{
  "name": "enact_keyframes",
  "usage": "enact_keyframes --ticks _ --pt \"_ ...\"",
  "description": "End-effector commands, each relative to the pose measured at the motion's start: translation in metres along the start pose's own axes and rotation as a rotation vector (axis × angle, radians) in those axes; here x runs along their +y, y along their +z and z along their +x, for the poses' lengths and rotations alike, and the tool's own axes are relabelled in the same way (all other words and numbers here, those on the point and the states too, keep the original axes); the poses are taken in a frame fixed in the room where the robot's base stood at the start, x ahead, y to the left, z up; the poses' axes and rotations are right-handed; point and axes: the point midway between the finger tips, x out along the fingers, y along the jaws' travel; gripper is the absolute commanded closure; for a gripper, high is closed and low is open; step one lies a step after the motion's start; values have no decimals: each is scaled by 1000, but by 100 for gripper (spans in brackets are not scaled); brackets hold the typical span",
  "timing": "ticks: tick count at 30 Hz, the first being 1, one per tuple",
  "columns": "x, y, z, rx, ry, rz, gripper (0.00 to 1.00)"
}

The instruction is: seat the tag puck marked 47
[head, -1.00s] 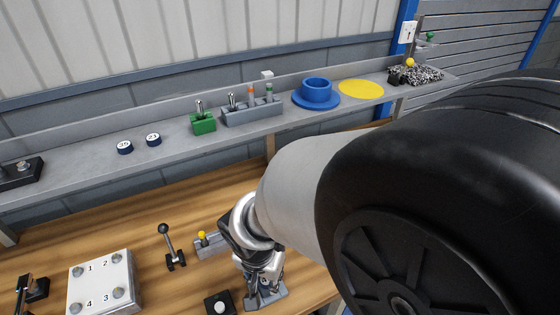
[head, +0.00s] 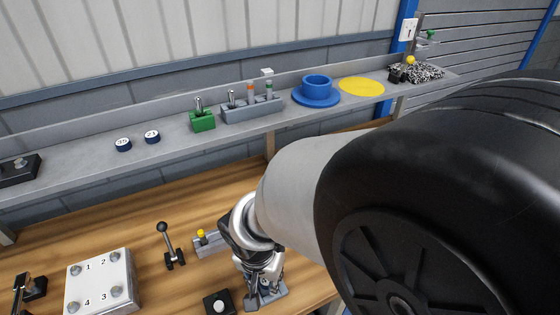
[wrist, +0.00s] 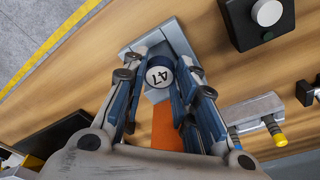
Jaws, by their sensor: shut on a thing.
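The tag puck marked 47 (wrist: 160,74) shows in the wrist view as a dark blue puck with a white face. It sits between the fingers of my gripper (wrist: 163,85), which is shut on it. Behind the puck in that view is a grey fixture (wrist: 150,35) on the wooden bench. I cannot tell whether the puck touches the fixture. In the head view my gripper (head: 262,285) is low over the grey fixture (head: 272,294), and the puck is hidden there. Two other pucks, marked 35 (head: 123,145) and 21 (head: 152,137), lie on the grey shelf (head: 75,172).
A black box with a round white button (head: 218,302) stands left of my gripper. Further left are a lever (head: 170,245), a grey block with a yellow knob (head: 201,236) and a white numbered plate (head: 102,280). Bare wood (head: 120,222) lies behind them.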

Motion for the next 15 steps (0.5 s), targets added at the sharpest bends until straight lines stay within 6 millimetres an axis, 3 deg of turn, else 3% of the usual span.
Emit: enact_keyframes --ticks 8,9,15 --pt "0 1 3 0 0 0 90" --pt "0 1 3 0 0 0 72" --pt "0 0 3 0 0 0 59"
